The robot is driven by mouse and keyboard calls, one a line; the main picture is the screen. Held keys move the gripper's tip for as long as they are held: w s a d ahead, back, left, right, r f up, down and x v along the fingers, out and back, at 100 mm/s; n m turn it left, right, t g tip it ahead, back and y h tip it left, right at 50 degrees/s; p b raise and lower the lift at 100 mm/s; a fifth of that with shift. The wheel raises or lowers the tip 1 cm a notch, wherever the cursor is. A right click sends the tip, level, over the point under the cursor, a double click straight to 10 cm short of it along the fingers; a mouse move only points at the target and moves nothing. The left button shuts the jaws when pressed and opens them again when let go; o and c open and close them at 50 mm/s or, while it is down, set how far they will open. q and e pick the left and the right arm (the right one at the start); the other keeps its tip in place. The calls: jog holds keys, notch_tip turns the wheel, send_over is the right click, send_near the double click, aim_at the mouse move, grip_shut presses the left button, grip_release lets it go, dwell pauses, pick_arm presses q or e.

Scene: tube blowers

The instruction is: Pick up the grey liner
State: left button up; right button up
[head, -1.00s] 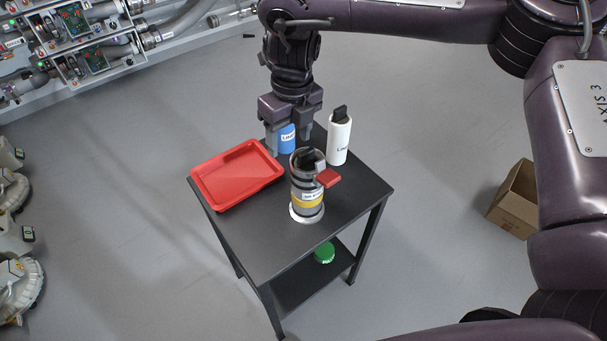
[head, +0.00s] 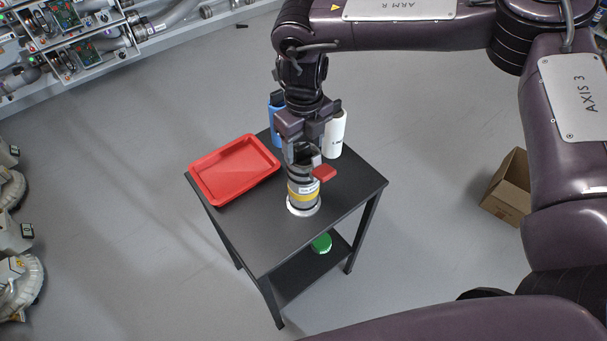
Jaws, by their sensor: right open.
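A grey cylinder with dark bands, a yellow stripe and a white label (head: 303,190) stands upright on the black table, on a pale round base ring (head: 303,208). A red lever (head: 324,173) sticks out from its upper right side. I cannot tell which part of it is the grey liner. A dark block (head: 304,155) shows at its top. My right gripper (head: 303,146) is open, pointing down just over that top, its fingers partly hiding it. I cannot tell whether they touch it. My left gripper is not in view.
A white cylinder (head: 335,138) and a partly hidden blue cylinder (head: 277,125) stand behind my right gripper. A red tray (head: 235,170) lies at the table's left. The table's front (head: 260,245) is clear. A green round thing (head: 321,243) is on the lower shelf. A cardboard box (head: 507,190) stands on the floor.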

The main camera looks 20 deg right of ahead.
grip_shut()
dwell(0.3)
jog(key=shift+r, duration=0.2)
